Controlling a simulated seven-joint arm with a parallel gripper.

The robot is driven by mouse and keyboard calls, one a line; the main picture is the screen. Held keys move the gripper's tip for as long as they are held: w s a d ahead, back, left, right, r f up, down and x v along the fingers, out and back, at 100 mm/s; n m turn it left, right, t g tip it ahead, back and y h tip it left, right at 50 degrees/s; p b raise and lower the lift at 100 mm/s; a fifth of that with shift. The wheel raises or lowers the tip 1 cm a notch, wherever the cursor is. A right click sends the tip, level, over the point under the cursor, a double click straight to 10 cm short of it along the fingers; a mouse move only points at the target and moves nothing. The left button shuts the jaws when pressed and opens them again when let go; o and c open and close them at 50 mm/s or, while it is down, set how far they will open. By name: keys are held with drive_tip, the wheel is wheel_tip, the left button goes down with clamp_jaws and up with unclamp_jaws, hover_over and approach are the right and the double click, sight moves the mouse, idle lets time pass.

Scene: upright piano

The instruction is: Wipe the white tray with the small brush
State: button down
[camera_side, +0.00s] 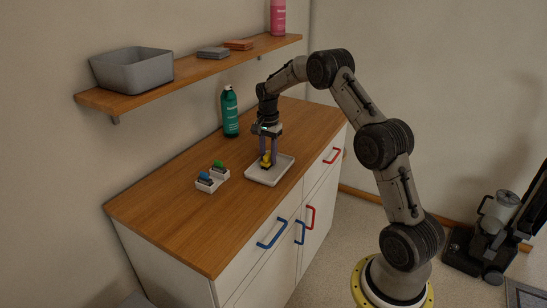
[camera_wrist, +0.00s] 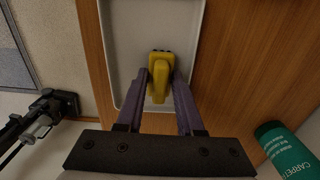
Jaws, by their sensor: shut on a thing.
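The white tray (camera_side: 281,173) lies on the wooden counter near its front edge. My gripper (camera_side: 267,154) points down over the tray. It is shut on a small yellow brush (camera_wrist: 160,77), which also shows in the side view (camera_side: 266,161). In the wrist view the brush's yellow handle is between my two purple-grey fingers (camera_wrist: 160,85), with dark bristles at its far end. The tray (camera_wrist: 125,50) fills the upper middle of that view behind the brush. The brush is over or on the tray's floor; whether the bristles touch it I cannot tell.
A green bottle (camera_side: 230,111) stands behind the tray near the wall. A small white holder (camera_side: 212,180) with a blue and a green brush sits left of the tray. A shelf (camera_side: 190,77) with a grey bin (camera_side: 132,70) hangs above. The counter's left part (camera_side: 190,230) is clear.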

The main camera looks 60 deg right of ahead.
drive_tip(key=shift+w+d, duration=0.25)
drive_tip(key=shift+d, duration=0.35)
drive_tip(key=shift+s, duration=1.9)
drive_tip(key=w, duration=0.3)
drive_tip(key=shift+w, duration=0.15)
drive_tip(key=shift+w+r, duration=0.1)
drive_tip(key=shift+w, duration=0.25)
drive_tip(key=shift+s+r, duration=0.1)
drive_tip(key=shift+r, duration=3.85)
